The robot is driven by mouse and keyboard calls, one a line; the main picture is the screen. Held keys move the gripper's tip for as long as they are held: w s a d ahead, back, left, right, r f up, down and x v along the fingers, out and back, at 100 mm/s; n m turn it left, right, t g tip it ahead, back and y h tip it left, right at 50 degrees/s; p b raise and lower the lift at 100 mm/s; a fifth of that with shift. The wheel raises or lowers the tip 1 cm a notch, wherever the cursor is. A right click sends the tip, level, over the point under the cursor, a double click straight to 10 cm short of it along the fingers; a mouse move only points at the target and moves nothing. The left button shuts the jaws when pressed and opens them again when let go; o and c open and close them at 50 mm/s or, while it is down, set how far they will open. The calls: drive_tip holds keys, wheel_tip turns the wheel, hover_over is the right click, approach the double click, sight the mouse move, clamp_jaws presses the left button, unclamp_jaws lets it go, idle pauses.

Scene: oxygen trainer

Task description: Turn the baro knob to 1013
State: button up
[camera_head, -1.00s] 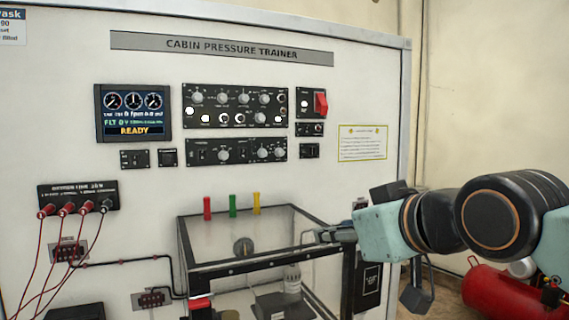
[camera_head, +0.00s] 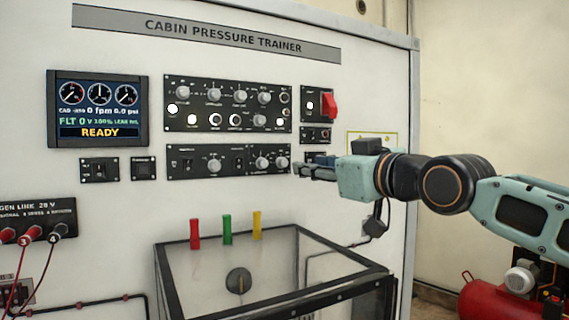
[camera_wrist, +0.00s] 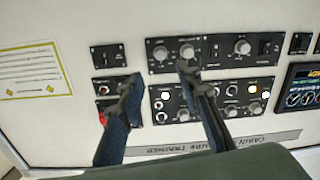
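The label of the baro knob is too small to read, so I cannot tell which knob it is. The lower black panel (camera_head: 200,173) carries a large knob (camera_head: 214,166) at left and two grey knobs (camera_head: 262,163) (camera_head: 282,162) at its right end. In the wrist view, which is turned upside down, these two knobs show at the top centre (camera_wrist: 160,53) (camera_wrist: 187,52). My gripper (camera_head: 297,170) is just right of the pair in the head view.
The upper panel (camera_head: 228,104) holds several knobs and lit buttons. A red switch (camera_head: 330,105) sits upper right. The display (camera_head: 98,110) reads READY. A clear box (camera_head: 280,270) with black edges juts out below, with red, green and yellow tabs (camera_head: 227,229) behind.

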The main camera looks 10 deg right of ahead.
sight(285, 163)
drive_tip(key=p+x, duration=0.1)
drive_tip(key=x, duration=0.8)
drive_tip(key=shift+w+a+p, duration=0.15)
drive_tip(key=shift+w+p, duration=0.2)
drive_tip(key=shift+p, duration=0.05)
drive_tip(key=shift+f, duration=0.1)
clamp_jaws()
